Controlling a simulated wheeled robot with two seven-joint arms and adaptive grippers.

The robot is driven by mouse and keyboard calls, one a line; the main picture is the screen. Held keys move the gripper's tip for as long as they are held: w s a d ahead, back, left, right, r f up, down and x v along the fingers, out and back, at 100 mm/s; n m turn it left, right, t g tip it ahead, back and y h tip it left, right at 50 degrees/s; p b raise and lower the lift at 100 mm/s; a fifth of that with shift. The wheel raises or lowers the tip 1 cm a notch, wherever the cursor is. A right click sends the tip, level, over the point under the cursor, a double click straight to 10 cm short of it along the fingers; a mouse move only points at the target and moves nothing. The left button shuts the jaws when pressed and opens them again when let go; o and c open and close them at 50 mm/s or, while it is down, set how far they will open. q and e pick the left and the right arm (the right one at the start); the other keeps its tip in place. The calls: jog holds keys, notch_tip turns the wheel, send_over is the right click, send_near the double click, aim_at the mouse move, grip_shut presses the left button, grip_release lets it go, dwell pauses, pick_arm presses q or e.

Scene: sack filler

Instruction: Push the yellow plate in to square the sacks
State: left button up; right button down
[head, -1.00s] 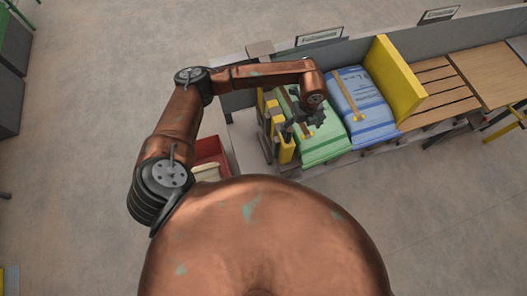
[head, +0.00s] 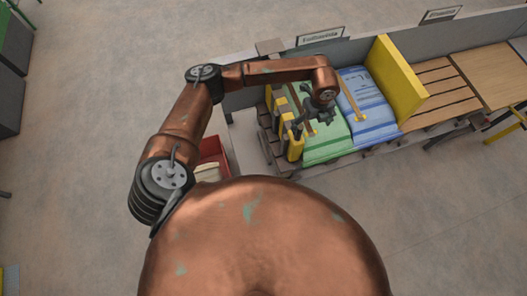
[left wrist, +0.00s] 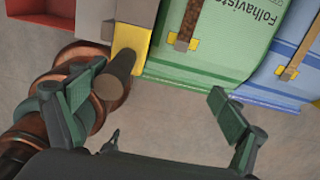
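The left yellow plate (head: 294,140) stands upright at the left side of the green sack (head: 323,147), with dark handles on it. In the left wrist view, the plate's edge (left wrist: 131,37) and a dark rounded bar (left wrist: 119,70) show close to my left finger; I cannot tell whether they touch. The blue sack (head: 368,118) lies right of the green one, against it. A tall yellow plate (head: 395,77) stands at the blue sack's right. My left gripper (head: 319,108) is over the green sack, fingers wide apart and empty. My right gripper is out of view.
A red bin (head: 213,150) stands left of the bench. A grey wall (head: 455,32) with signs runs behind the sacks. Wooden slats (head: 440,88) lie right of the tall plate. The floor in front is clear.

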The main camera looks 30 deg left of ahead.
aim_at(302, 130)
pick_arm(q)
jog(key=shift+s+a+f+p, duration=0.2)
jog(key=shift+s+a+p, duration=0.65)
jog(key=shift+s+a, duration=0.5)
notch_tip(302, 130, up, 9)
jog(key=p, duration=0.6)
jog(key=shift+s+d, duration=0.1)
jog(key=shift+s, duration=0.05)
jog(key=shift+f, duration=0.1)
